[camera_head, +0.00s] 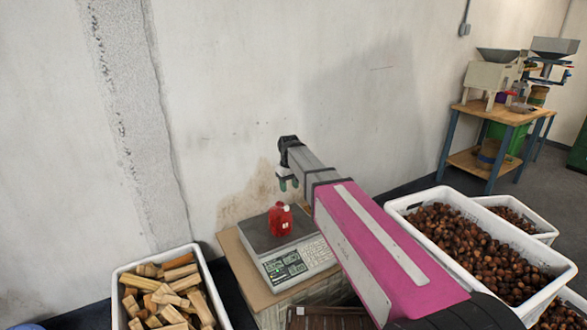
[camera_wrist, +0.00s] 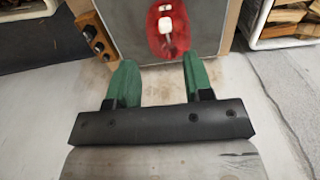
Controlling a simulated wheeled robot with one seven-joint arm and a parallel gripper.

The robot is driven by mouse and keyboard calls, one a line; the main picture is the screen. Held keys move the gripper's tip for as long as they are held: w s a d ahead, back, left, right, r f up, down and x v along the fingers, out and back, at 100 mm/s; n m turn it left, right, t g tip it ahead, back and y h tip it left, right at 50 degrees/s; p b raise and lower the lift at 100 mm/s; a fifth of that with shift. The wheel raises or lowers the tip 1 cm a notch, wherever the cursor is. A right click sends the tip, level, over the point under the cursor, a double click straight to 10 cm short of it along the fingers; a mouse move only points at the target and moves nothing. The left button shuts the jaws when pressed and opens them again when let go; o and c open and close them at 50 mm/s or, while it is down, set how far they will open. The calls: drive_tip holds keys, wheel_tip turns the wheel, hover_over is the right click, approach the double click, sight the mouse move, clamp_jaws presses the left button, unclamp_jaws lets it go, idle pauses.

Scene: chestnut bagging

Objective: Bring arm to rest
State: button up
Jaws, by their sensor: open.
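My gripper (camera_head: 288,184) is at the end of my raised arm, above and beside the scale, close to the wall. In the wrist view the two green fingers of my gripper (camera_wrist: 160,82) are apart with nothing between them. A small red bag (camera_head: 280,219) stands on the dark plate of the weighing scale (camera_head: 255,233). In the wrist view the red bag (camera_wrist: 168,30) lies beyond the fingertips, apart from them, with a white tag on it.
The scale stands on a box-like stand (camera_head: 231,251). A white crate of wood pieces (camera_head: 120,276) is at left. A workbench (camera_head: 487,112) with machines stands farther back. The wall is close behind the gripper.

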drive_tip(key=s+d+f+m, duration=0.3)
drive_tip(key=s+d+f, duration=0.4)
drive_tip(key=s+d, duration=0.3)
drive_tip(key=s+d+f+m, duration=0.3)
drive_tip(key=s+d+f, duration=0.4)
drive_tip(key=d, duration=0.9)
drive_tip(key=s, duration=0.3)
drive_tip(key=shift+s+d+m, duration=0.2)
drive_tip(key=shift+d+m, duration=0.05)
drive_tip(key=shift+m, duration=0.15)
